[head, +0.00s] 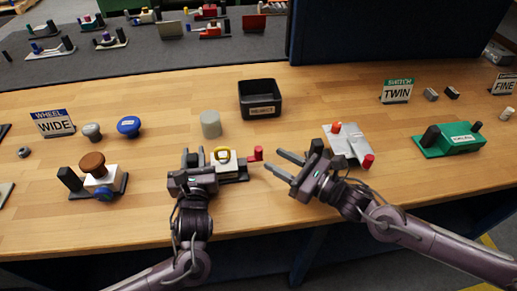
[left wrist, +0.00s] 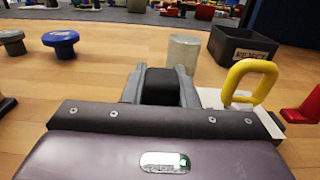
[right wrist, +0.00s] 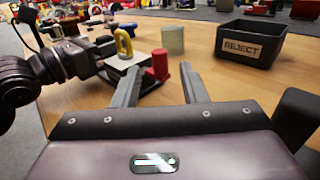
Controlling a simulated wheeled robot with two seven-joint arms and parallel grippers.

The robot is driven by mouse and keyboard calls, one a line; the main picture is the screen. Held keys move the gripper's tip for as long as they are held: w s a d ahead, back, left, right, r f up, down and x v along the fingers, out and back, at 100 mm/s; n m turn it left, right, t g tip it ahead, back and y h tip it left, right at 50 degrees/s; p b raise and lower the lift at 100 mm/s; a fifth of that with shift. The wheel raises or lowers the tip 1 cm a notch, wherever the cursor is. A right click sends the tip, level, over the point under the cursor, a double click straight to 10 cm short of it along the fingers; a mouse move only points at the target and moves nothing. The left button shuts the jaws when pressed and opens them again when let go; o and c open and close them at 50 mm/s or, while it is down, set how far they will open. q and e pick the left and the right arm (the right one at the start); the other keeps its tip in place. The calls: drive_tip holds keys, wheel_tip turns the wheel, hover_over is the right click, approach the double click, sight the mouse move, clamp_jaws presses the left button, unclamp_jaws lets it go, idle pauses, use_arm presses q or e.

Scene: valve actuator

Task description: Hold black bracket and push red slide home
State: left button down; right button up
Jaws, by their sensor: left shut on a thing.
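The actuator between my grippers has a white body with a yellow loop handle (head: 221,155) and a red slide (head: 256,154) standing out on its right side. My left gripper (head: 192,158) is shut on the black bracket (left wrist: 160,86) at the actuator's left end; the bracket sits between the fingers in the left wrist view. My right gripper (head: 276,163) is open and empty, its fingers pointing left toward the red slide, just right of it. In the right wrist view the red slide (right wrist: 157,68) appears ahead between the two fingers, with the yellow handle (right wrist: 124,42) beyond it.
A grey cylinder (head: 210,124) and a black reject bin (head: 260,98) stand behind the actuator. A grey-plated unit with red knobs (head: 346,145) lies right of my right gripper, a green unit (head: 450,139) farther right. A brown-knobbed unit (head: 94,173) stands left.

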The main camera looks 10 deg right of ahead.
sight(258, 148)
drive_tip(key=x, duration=0.6)
drive_tip(key=shift+w+a+f, duration=0.1)
drive_tip(key=shift+w+a, duration=0.15)
drive_tip(key=shift+a, duration=0.05)
clamp_jaws()
